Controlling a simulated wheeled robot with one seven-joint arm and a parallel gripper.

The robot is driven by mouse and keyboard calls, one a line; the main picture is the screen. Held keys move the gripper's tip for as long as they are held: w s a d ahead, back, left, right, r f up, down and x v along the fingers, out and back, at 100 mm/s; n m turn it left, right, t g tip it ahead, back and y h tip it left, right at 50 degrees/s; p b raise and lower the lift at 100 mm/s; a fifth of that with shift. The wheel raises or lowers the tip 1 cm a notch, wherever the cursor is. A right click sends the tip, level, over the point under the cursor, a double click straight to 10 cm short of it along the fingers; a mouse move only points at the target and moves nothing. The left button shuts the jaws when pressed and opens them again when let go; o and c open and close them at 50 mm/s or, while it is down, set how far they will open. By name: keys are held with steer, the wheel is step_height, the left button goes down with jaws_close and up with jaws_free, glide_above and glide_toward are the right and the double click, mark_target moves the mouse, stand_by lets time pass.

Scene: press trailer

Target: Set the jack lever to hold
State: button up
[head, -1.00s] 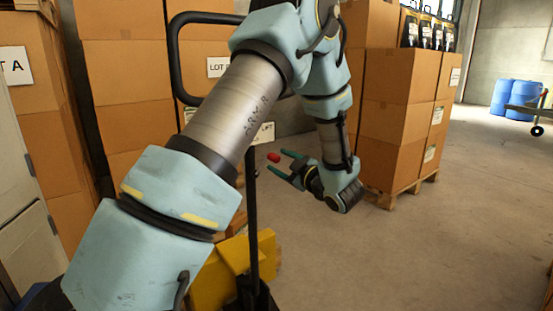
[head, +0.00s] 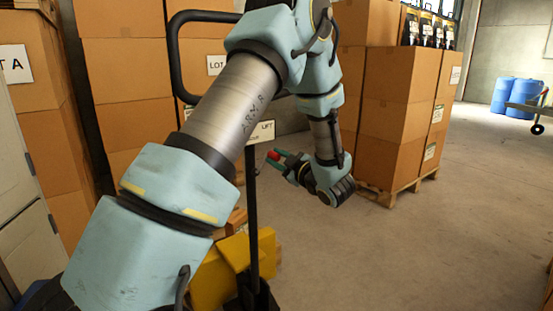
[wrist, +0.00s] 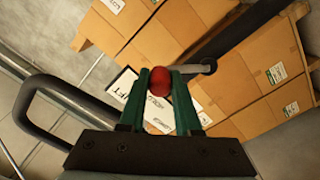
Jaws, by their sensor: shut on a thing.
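The jack lever's red knob (head: 273,155) shows beside the jack's black upright post (head: 252,215). My gripper (head: 275,158) is shut on this knob, its green fingers pointing left. In the wrist view the red knob (wrist: 159,82) sits between the two green fingertips (wrist: 160,84), which touch its sides.
The jack's black loop handle (head: 175,60) rises at the left and its yellow body (head: 232,270) is low in front. The floor at the right (head: 460,240) is clear.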

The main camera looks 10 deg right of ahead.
jaws_close()
stand_by(0.8)
steer(key=shift+a+b, duration=0.1)
steer(key=shift+b, duration=0.35)
steer(key=n+b, duration=0.2)
steer(key=shift+s+a+b, duration=0.25)
steer(key=shift+a+b, duration=0.1)
steer(key=a+n+b, duration=0.1)
steer(key=n+b, duration=0.1)
steer(key=b, duration=0.1)
steer(key=s+a+r+n+b, duration=0.1)
steer(key=n+b, duration=0.1)
steer(key=a+n+b, duration=0.1)
steer(key=b, duration=0.2)
steer(key=shift+s+r+n+b, duration=0.2)
steer(key=shift+n+b, duration=0.15)
steer(key=shift+n, duration=0.05)
steer(key=o, duration=0.9)
jaws_free()
steer(key=shift+r, duration=0.1)
